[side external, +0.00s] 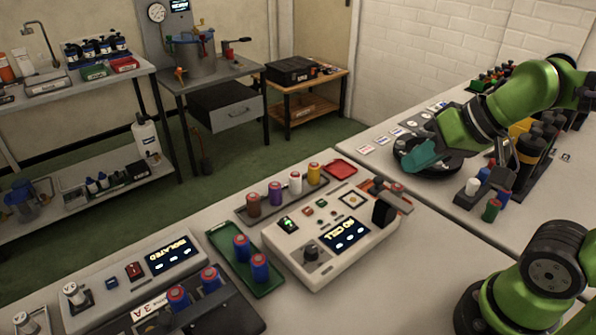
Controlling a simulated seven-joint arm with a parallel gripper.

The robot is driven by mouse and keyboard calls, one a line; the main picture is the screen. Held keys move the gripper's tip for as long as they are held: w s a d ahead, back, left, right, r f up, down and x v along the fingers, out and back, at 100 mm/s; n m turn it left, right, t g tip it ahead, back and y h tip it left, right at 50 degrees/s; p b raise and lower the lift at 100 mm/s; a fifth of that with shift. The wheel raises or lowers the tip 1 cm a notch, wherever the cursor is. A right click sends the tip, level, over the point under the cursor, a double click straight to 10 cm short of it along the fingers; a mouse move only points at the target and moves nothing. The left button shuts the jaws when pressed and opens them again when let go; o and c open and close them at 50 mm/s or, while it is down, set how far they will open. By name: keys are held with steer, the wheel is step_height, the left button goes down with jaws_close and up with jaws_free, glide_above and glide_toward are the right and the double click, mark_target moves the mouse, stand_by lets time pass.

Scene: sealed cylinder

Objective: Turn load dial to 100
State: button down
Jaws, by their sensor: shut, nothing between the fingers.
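A black round dial (311,252) sits on the sloped face of a white tester box (285,240), left of a dark display that reads "NO CELL" (344,236). I cannot read any number or mark beside the dial, so its setting is unclear. My gripper (424,155) is at the upper right, beyond the tester box, low over or near the bench and well apart from the dial. It is shut and empty. Its fingertips are small and hard to make out.
A green tray (222,238) with blue-and-red cells stands left of the tester, and a rack of coloured cells (250,214) behind it. Another panel reading "ISOLATED" (172,251) is at the front left. A black block (384,211) rises at the tester's right end.

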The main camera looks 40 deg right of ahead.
steer(key=c, duration=1.7)
jaws_free()
steer(key=o, duration=0.7)
steer(key=w+f+g, duration=0.1)
steer(key=w+f+n+g, duration=0.1)
steer(key=shift+w+a+f+h, duration=0.2)
steer(key=shift+w+a+h, duration=0.1)
steer(key=shift+a+h, duration=0.1)
steer(key=shift+o, duration=0.8)
steer(key=w+a+n, duration=0.1)
steer(key=n, duration=0.1)
steer(key=w+a+f+n+g, duration=0.1)
steer(key=n, duration=0.2)
steer(key=w+a+n+g, duration=0.1)
steer(key=n, duration=0.1)
steer(key=shift+a+f+h, duration=0.1)
steer(key=shift+f+h, duration=0.25)
steer(key=shift+h, duration=0.05)
steer(key=n+g, duration=0.3)
steer(key=n, duration=2.7)
glide_above(311, 249)
step_height(311, 249, down, 16)
steer(key=shift+r, duration=0.1)
